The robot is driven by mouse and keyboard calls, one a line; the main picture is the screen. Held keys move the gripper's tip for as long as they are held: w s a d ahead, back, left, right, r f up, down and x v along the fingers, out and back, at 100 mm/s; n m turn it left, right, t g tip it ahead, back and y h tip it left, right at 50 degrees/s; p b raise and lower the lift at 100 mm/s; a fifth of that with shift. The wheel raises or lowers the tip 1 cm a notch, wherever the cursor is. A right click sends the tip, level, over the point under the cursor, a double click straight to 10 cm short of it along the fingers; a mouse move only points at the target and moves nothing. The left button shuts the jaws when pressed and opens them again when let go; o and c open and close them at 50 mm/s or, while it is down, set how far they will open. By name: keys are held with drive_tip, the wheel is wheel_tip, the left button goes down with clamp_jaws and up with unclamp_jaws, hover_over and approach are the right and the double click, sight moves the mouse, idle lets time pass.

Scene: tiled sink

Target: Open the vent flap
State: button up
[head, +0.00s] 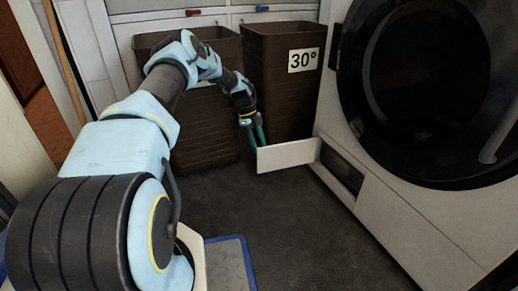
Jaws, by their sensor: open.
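The white vent flap (287,155) is at the lower left of the white washing machine (405,215). It stands swung out from the machine's front, hinged near its right end, and a dark opening (342,168) shows in the machine's base beside it. My gripper (258,140) is at the flap's free left end, with its greenish fingers pointing down. The jaws are open. The fingertips are partly hidden at the flap's edge, and I cannot tell whether they touch it.
Two brown laundry baskets stand behind my gripper, the right one (283,75) labelled 30° and the left one (190,125) partly behind my arm. The dark floor (300,230) in front of the flap is clear. A blue-edged mat (232,262) lies at the lower left.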

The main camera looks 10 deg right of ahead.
wheel_tip(320, 180, up, 7)
drive_tip(key=shift+f+p, duration=0.15)
drive_tip(key=shift+p, duration=1.05)
